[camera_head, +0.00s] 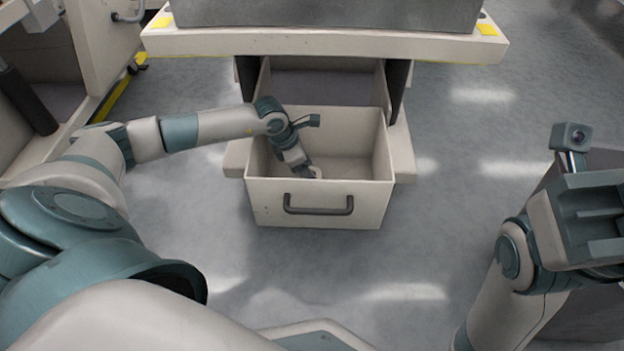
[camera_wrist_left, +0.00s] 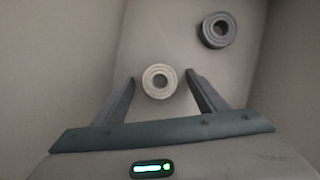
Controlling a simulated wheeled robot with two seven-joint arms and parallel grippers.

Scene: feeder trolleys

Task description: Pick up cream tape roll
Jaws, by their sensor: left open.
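The cream tape roll (camera_wrist_left: 159,81) lies flat in the drawer, seen from above in the left wrist view. It shows in the head view as a small pale shape (camera_head: 316,170) by the fingertips. My left gripper (camera_wrist_left: 158,85) is open, with one finger on each side of the roll; I cannot tell whether they touch it. In the head view my left gripper (camera_head: 311,170) reaches down into the open drawer (camera_head: 318,196). My right gripper (camera_head: 592,225) is at the right edge, away from the drawer; its fingers show but their opening is unclear.
A dark grey tape roll (camera_wrist_left: 217,30) lies in the drawer beyond the cream one. The drawer walls surround my left gripper closely. The trolley top (camera_head: 320,42) overhangs the back of the drawer. Floor (camera_head: 420,240) is clear to the drawer's right.

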